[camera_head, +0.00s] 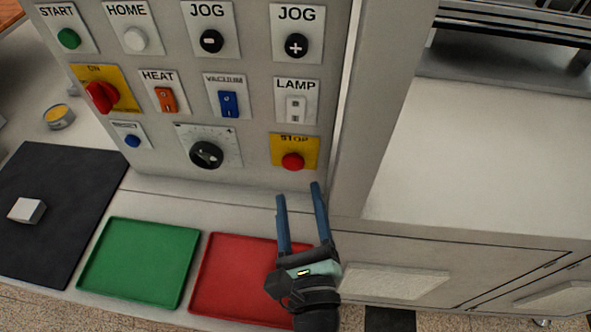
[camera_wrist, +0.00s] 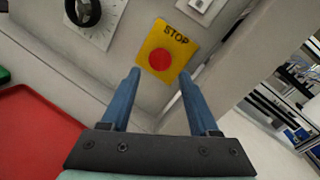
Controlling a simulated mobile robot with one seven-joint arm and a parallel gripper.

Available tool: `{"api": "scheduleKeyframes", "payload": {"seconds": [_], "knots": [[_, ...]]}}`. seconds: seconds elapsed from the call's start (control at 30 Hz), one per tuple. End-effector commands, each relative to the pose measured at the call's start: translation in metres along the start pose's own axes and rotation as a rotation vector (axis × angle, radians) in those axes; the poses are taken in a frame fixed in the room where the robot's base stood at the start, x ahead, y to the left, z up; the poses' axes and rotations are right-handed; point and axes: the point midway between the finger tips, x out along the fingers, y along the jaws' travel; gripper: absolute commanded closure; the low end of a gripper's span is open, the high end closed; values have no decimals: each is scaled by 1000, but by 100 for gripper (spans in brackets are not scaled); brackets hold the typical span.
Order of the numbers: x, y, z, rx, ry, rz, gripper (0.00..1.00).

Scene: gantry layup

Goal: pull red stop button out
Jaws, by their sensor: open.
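The red stop button (camera_head: 292,161) sits on a yellow plate marked STOP (camera_head: 283,141) at the lower right of the grey control panel. In the wrist view the red button (camera_wrist: 160,59) lies ahead of the fingertips, in line with the gap between them. My gripper (camera_head: 298,190) is open, with two blue fingers apart and nothing between them. In the head view its tips are just below the button. In the wrist view the gripper (camera_wrist: 160,74) appears apart from the button; the exact distance is hard to tell.
A black dial (camera_head: 206,154) and a white lamp switch (camera_head: 296,109) are near the button. A red tray (camera_head: 235,283) lies below the gripper, with a green tray (camera_head: 140,262) to its left. A grey post (camera_head: 375,110) rises right of the panel.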

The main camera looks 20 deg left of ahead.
Motion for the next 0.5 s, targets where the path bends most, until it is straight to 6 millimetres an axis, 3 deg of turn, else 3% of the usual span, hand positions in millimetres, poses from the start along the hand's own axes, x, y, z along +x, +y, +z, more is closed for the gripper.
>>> {"api": "scheduleKeyframes", "payload": {"seconds": [0.2, 0.5], "knots": [[38, -1, 2, -4, -1, 0, 38], [59, 0, 0, -1, 1, -1, 38]]}}
